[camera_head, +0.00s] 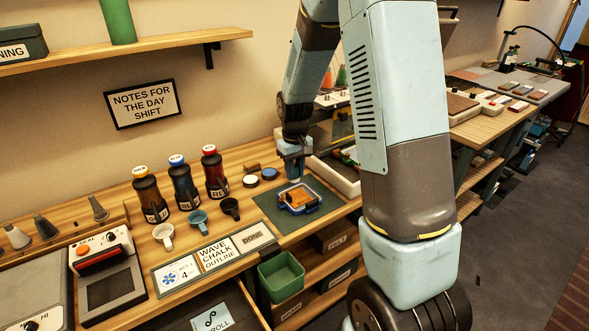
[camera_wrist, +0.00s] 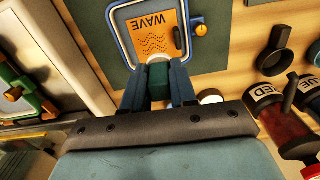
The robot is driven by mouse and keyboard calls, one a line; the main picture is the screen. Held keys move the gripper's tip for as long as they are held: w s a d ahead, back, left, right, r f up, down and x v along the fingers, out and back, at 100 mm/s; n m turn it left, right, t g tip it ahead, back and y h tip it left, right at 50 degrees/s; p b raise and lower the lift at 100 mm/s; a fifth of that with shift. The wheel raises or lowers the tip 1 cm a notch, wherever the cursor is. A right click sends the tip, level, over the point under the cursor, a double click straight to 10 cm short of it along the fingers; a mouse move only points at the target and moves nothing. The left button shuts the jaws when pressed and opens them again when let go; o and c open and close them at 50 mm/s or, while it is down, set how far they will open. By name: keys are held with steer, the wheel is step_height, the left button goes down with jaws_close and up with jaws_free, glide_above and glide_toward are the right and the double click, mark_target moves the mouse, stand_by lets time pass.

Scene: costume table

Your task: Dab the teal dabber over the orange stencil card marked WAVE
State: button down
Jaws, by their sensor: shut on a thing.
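The orange stencil card (camera_head: 298,195) lies inside a blue frame on a dark green mat (camera_head: 268,208). In the wrist view the card (camera_wrist: 150,22) shows WAVE and wavy lines, upside down. My gripper (camera_wrist: 158,72) is shut on the teal dabber (camera_wrist: 158,78), whose top shows between the fingers. In the head view my gripper (camera_head: 294,170) is just behind the frame.
A yellow knob (camera_wrist: 201,30) sits on the frame's side. A WAVE CHALK OUTLINE sign (camera_head: 216,252) lies in front. A tray (camera_head: 335,175) borders the mat's right.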

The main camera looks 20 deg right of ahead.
steer(key=shift+s+d+f, duration=0.1)
steer(key=shift+s+f, duration=0.15)
steer(key=shift+f, duration=0.65)
steer(key=shift+s+a+f, duration=0.1)
steer(key=shift+s+f, duration=0.2)
steer(key=shift+f, duration=0.6)
steer(key=shift+s+d+f, duration=0.1)
steer(key=shift+s+f, duration=0.15)
steer(key=shift+f, duration=0.65)
steer(key=shift+f, duration=0.55)
steer(key=shift+r, duration=0.15)
steer(key=shift+w+r, duration=0.1)
steer(key=shift+r, duration=3.3)
steer(key=shift+s+d+f, duration=0.1)
steer(key=shift+d+f, duration=0.1)
steer(key=shift+f, duration=0.8)
steer(key=shift+s+d+f, duration=0.15)
steer(key=shift+d+f, duration=0.05)
steer(key=shift+f, duration=0.85)
steer(key=shift+s+d+f, duration=0.1)
steer(key=shift+d+f, duration=0.1)
steer(key=shift+f, duration=0.8)
steer(key=shift+f, duration=0.45)
